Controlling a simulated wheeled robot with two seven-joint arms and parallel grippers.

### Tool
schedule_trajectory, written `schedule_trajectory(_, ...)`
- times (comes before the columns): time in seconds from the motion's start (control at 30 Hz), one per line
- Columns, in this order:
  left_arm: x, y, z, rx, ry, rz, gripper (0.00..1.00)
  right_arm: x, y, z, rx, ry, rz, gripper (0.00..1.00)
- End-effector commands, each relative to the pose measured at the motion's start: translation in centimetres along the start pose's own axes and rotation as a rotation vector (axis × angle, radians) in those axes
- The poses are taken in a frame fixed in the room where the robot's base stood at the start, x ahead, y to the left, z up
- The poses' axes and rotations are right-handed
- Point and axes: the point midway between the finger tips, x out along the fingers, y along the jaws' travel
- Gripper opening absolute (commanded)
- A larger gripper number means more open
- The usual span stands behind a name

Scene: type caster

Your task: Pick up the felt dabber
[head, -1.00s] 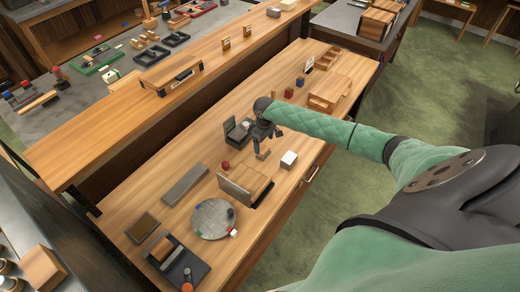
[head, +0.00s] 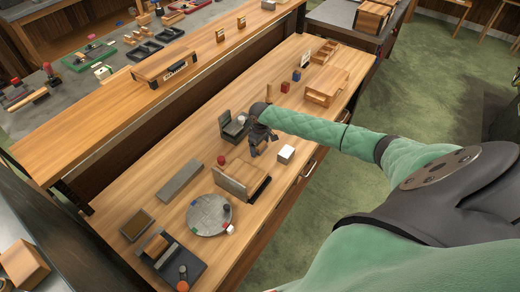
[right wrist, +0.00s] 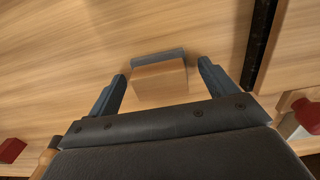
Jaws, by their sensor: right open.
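A small wooden block with a dark grey strip along its far side, which looks like the felt dabber (right wrist: 160,84), lies on the bench in the right wrist view. It is between the two fingers of my right gripper (right wrist: 162,72), with a gap on each side. The fingers are open. In the head view my right gripper (head: 262,142) is low over the middle of the bench and mostly hides the block. My left gripper is not in view.
A white cube (head: 286,154) stands just right of the gripper. A dark grey stand (head: 234,128) is close on the left. A wooden box (head: 240,180), a red ball (head: 221,160) and a round grey plate (head: 209,215) lie nearer. A wooden organiser (head: 326,87) stands further back.

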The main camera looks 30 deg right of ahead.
Motion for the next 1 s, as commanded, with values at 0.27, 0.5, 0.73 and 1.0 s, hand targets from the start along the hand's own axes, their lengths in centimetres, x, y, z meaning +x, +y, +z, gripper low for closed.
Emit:
schedule_trajectory(0.27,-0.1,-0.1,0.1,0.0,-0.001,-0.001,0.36,-0.1,0.0,0.0,0.0,0.0,0.0,0.49)
schedule_trajectory(0.5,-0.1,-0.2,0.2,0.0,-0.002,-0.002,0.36,-0.1,0.0,0.0,0.0,0.0,0.0,0.35)
schedule_trajectory(0.73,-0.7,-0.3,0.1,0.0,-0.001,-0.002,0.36,-0.7,0.0,0.0,0.0,0.0,0.0,0.35)
schedule_trajectory(1.0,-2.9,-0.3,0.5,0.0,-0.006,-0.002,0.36,-3.2,0.0,0.0,0.0,0.001,-0.001,0.35)
